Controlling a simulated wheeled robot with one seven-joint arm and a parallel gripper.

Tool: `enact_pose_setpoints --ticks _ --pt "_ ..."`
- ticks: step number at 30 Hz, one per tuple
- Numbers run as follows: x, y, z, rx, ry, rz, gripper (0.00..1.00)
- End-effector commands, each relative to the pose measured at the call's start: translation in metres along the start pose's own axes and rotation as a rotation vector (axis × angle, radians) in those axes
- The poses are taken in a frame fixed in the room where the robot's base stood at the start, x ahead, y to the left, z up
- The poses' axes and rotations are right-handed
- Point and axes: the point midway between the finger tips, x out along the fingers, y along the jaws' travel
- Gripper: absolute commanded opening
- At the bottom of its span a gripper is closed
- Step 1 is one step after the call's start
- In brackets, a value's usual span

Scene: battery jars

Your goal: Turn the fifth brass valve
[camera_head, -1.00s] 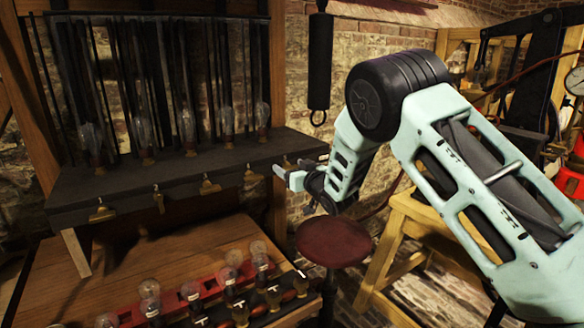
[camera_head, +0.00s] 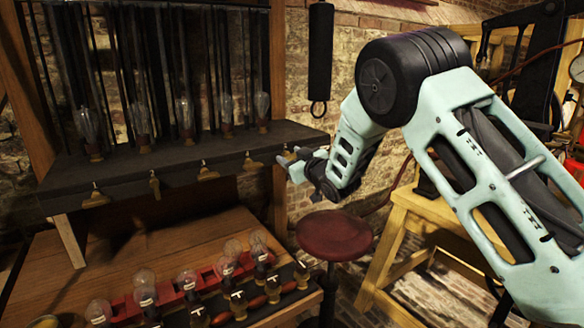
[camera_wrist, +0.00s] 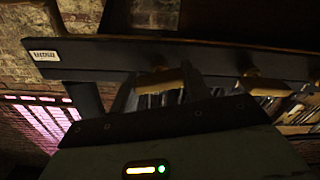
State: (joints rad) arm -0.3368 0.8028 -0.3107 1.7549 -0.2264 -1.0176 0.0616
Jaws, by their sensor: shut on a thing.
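Several brass valves hang in a row along the front edge of a dark shelf. The leftmost valve (camera_head: 95,198) and the fourth valve (camera_head: 252,161) are clear of my arm. My gripper (camera_head: 290,157) is at the right end of the shelf, at the fifth valve from the left, which it mostly hides in the head view. In the wrist view, the tan handle of the fifth valve (camera_wrist: 160,78) lies between the fingers of my gripper (camera_wrist: 162,88), which is shut on it. A neighbouring valve (camera_wrist: 262,84) is to its right, apart from the fingers.
Glass jars (camera_head: 186,112) stand on the shelf (camera_head: 130,172). Below, a wooden bench (camera_head: 60,270) carries bulbs and a red rack (camera_head: 210,275). A round red stool (camera_head: 335,233) stands below my arm. A black cylinder (camera_head: 320,60) with a ring hangs behind the gripper.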

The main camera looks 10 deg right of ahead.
Motion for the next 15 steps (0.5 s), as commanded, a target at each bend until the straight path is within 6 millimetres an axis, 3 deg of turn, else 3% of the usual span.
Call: enact_pose_setpoints --ticks 15 --pt "-0.0001 -0.0046 0.0065 -0.491 0.004 0.001 0.25"
